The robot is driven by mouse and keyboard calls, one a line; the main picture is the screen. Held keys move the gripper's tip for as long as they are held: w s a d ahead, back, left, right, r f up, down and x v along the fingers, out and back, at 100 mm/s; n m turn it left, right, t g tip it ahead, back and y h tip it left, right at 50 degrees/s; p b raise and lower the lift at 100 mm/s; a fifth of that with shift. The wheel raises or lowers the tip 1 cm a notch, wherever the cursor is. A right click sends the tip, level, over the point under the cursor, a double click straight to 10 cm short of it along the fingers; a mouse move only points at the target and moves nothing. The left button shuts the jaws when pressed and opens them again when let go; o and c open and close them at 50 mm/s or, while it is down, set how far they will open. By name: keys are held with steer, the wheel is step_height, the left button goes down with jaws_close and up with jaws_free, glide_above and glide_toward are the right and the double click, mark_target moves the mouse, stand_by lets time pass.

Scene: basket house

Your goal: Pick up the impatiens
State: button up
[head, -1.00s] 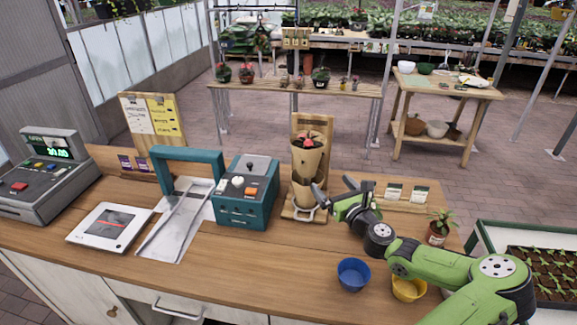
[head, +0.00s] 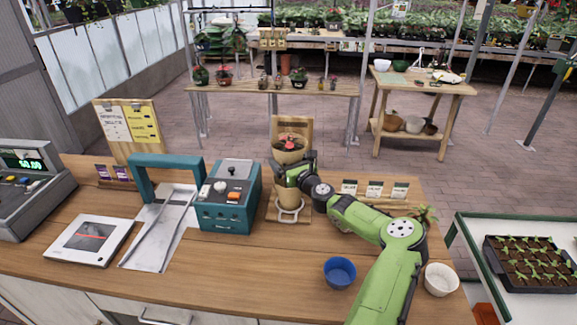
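A plant with red flowers and dark leaves (head: 289,143), which I take for the impatiens, stands upright in a tan paper wrap (head: 289,157) in a wooden stand (head: 291,125) on the counter. My gripper (head: 286,172) is at the front of the wrap, just below the flowers, and covers its middle. My gripper's fingertips are hard to make out, so I cannot tell whether they touch or close on the wrap. The lower tan holder (head: 289,199) and a ring (head: 289,216) show below it.
A teal box with knobs (head: 229,196) stands close left of the stand. A blue bowl (head: 339,272) and a white pot (head: 441,279) are at the counter front. Small cards (head: 374,189) stand to the right. A potted plant (head: 425,214) is partly behind my arm.

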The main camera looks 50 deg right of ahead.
steer(key=shift+s, duration=0.15)
steer(key=shift+c, duration=1.1)
steer(key=c, duration=1.1)
